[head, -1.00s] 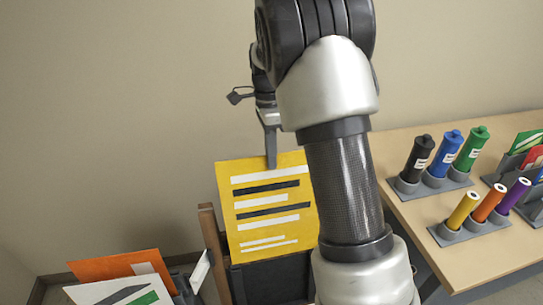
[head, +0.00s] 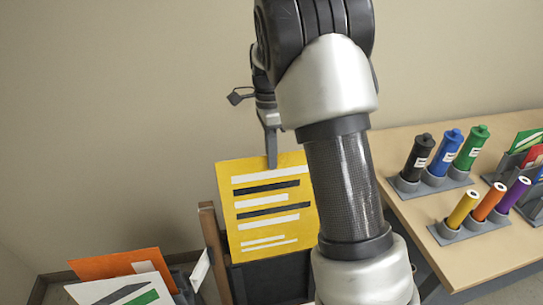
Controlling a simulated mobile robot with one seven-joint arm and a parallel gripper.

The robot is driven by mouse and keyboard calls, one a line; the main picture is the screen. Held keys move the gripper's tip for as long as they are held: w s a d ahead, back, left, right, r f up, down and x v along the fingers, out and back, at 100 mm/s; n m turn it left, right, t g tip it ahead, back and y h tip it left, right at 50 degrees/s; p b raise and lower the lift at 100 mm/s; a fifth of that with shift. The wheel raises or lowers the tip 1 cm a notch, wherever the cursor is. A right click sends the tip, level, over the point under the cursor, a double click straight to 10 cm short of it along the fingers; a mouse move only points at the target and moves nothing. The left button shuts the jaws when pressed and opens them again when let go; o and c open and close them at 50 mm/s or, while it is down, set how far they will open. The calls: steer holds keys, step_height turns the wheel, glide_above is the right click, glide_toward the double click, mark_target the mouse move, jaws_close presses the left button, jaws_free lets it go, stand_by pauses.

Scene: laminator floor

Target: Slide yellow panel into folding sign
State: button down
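The yellow panel (head: 262,222) with white and black stripes stands upright near the middle of the head view. My gripper (head: 271,160) is shut on its top edge, with the visible finger pointing down in front of it. The folding sign shows a brown wooden frame post (head: 213,250) at the left of the panel and a dark board (head: 272,278) below it. The panel's lower edge is at the top of the dark board; I cannot tell whether it sits inside the frame. My arm hides the sign's right side.
A bin at the lower left holds an orange panel (head: 115,264) and a white panel (head: 125,290) with a green stripe. A wooden table (head: 405,225) at the right carries black, blue, green, yellow, orange and purple cylinders in grey holders. The wall behind is bare.

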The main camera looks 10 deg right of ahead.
mark_target(273, 197)
steer(key=shift+f, duration=0.15)
steer(key=shift+s+f+b, duration=0.15)
steer(key=shift+f+b, duration=0.3)
steer(key=shift+f, duration=0.3)
steer(key=shift+s+f+b, duration=0.1)
steer(key=shift+f+b, duration=0.3)
steer(key=shift+f, duration=0.3)
steer(key=shift+s+f+b, duration=0.8)
steer(key=shift+f+b, duration=1.95)
steer(key=shift+f, duration=1.9)
steer(key=shift+s+f+b, duration=0.85)
steer(key=shift+f+b, duration=1.85)
steer(key=shift+f, duration=2)
steer(key=shift+s+f+b, duration=0.8)
steer(key=shift+f+b, duration=1.95)
steer(key=shift+f, duration=1.9)
steer(key=c, duration=1.9)
jaws_free()
steer(key=w+r+p, duration=0.1)
steer(key=r, duration=0.4)
steer(key=w+r+p, duration=0.1)
steer(key=r, duration=0.5)
steer(key=w+r+p, duration=0.1)
steer(key=r, duration=0.5)
steer(key=shift+r, duration=0.15)
